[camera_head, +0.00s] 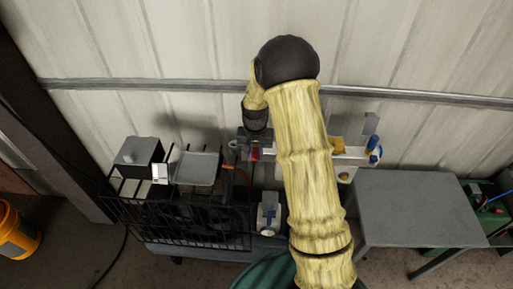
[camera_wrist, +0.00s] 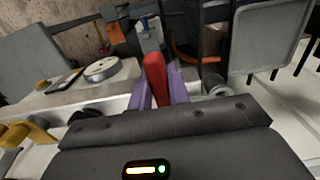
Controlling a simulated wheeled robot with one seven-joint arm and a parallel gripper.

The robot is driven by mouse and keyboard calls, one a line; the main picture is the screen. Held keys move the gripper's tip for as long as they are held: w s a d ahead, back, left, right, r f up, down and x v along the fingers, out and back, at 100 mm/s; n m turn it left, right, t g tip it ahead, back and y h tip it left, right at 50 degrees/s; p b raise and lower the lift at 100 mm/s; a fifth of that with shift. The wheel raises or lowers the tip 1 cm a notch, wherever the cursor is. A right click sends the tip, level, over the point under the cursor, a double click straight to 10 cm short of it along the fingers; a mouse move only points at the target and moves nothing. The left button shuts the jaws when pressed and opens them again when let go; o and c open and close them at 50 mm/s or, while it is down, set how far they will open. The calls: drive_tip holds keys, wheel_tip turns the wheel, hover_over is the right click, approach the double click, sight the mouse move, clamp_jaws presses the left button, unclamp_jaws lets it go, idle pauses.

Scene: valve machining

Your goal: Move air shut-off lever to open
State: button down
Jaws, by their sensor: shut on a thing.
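The air shut-off lever, a red handle (camera_wrist: 154,70), stands between the two purple fingers of my gripper (camera_wrist: 159,90) in the wrist view. The fingers are shut on it from both sides. Its lower end and pivot are hidden by the gripper body. I cannot tell the lever's exact angle.
A black wire cage (camera_head: 185,222) with a grey tray (camera_head: 197,167) stands left of my gripper. A grey table (camera_head: 415,208) is on the right. A blue-handled part (camera_head: 373,152) sits on the wall rail to the right. An orange hose (camera_wrist: 181,50) runs close beyond the lever.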

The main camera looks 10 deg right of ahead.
drive_tip(key=shift+w, duration=0.1)
drive_tip(key=a+m, duration=0.1)
drive_tip(key=w+m, duration=0.1)
drive_tip(key=m, duration=0.1)
drive_tip(key=shift+a+r+m+p, duration=0.1)
drive_tip(key=shift+a+m+p, duration=0.2)
drive_tip(key=shift+a, duration=0.05)
drive_tip(key=m, duration=0.1)
drive_tip(key=w+a+m+p, duration=0.1)
drive_tip(key=m, duration=0.1)
drive_tip(key=shift+w+a+m, duration=0.25)
drive_tip(key=shift+m, duration=0.05)
